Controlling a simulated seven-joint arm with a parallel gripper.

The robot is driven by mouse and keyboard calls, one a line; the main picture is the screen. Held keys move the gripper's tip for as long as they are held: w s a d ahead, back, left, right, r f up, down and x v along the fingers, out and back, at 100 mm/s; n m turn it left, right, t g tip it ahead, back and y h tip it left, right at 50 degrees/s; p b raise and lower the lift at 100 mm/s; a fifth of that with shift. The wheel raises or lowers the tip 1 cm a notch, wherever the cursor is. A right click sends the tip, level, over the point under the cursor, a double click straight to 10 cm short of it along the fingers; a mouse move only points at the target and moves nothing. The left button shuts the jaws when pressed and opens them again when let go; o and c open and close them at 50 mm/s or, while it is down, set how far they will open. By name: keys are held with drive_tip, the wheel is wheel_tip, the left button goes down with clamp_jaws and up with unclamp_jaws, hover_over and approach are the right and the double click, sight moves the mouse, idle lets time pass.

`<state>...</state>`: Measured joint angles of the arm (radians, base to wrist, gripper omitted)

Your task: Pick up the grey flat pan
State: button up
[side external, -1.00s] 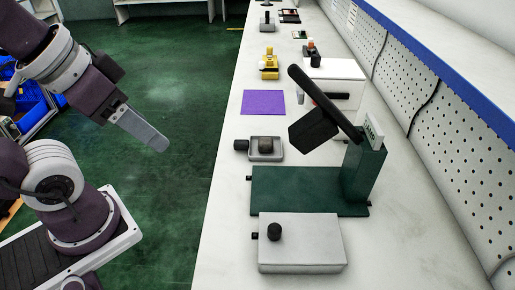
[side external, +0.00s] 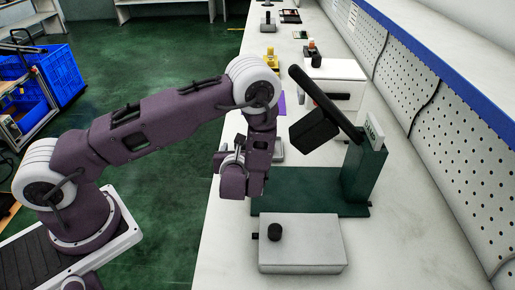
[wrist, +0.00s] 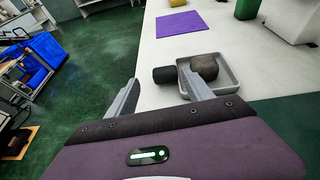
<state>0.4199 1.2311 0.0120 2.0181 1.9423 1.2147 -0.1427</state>
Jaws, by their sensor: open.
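The grey flat pan (wrist: 228,82) is a small shallow square tray on the white bench, with a dark rounded object (wrist: 204,67) in it and a dark cylindrical knob (wrist: 165,74) at its left side. My gripper (wrist: 158,88) is open in the wrist view, its two grey fingers apart. The right finger overlaps the pan's near left corner in the picture, and the left finger is over the bench edge and floor. Nothing is between the fingers except the view of the knob and bench. In the side view my arm hides most of the pan, with a sliver (side external: 279,150) showing.
A green press with a black lever (side external: 325,100) stands on a green base (side external: 312,190) right of my gripper. A light grey box with a black knob (side external: 302,252) is in front. A purple mat (wrist: 181,24) lies beyond the pan. Bare bench surrounds the pan's far side.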

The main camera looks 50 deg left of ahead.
drive_tip(key=shift+w+d+f+m, duration=0.1)
drive_tip(key=shift+f+m, duration=0.1)
drive_tip(key=shift+f, duration=0.2)
drive_tip(key=shift+w+d+f+m, duration=0.1)
drive_tip(key=shift+f+m, duration=0.1)
drive_tip(key=shift+f, duration=0.2)
drive_tip(key=x, duration=0.7)
drive_tip(key=shift+d, duration=0.15)
clamp_jaws()
